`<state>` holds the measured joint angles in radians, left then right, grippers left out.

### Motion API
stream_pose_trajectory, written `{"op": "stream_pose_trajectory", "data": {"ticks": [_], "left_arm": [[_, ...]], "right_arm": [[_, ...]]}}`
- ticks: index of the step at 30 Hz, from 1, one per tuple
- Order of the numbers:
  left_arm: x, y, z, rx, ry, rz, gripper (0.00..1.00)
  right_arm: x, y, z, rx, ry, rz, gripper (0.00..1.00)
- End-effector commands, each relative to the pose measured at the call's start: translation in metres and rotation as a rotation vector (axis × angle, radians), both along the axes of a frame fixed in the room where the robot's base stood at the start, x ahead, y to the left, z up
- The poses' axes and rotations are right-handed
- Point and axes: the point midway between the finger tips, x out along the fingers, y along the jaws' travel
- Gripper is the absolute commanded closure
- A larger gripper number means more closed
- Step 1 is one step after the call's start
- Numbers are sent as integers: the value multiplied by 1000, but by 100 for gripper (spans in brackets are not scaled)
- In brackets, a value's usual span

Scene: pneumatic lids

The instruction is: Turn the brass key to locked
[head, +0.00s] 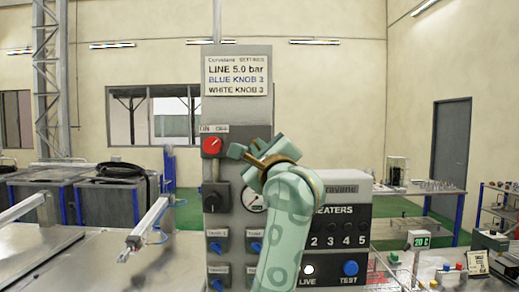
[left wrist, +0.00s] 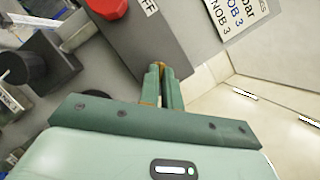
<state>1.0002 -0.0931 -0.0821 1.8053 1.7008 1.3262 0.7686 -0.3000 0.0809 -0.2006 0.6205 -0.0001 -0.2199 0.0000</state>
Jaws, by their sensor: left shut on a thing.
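My left gripper (head: 238,151) reaches up to the grey control panel (head: 237,115), just right of the red rotary switch (head: 212,145). In the left wrist view its two green fingers (left wrist: 161,82) are shut close together at the panel. A small bit of brass, the brass key (left wrist: 162,68), shows between the fingertips. The fingers hide most of the key, so I cannot tell which way it is turned. In the head view the gripper covers the key and its lock. My right gripper is not in view.
Below the red switch are a black knob (head: 215,197), a round gauge (head: 253,198) and several blue knobs. A heater box (head: 343,208) stands right of the panel. A sign (head: 237,76) reads "LINE 5.0 bar". Lids with grey bars (head: 150,222) lie at left.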

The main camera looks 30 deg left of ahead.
Motion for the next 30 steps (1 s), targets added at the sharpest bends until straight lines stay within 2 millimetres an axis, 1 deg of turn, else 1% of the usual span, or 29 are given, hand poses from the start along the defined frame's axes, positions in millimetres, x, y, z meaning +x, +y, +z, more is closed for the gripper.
{"op": "stream_pose_trajectory", "data": {"ticks": [8, 17, 23, 30], "left_arm": [[0, 1, 0, 84, 51, 0, 100], [-2, 3, 0, 298, 182, 1, 100], [-3, 4, 2, 461, 282, 2, 100], [-3, 6, 3, 657, 403, 1, 100]], "right_arm": [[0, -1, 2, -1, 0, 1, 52], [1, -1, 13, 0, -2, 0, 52], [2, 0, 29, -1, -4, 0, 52], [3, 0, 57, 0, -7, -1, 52]]}}
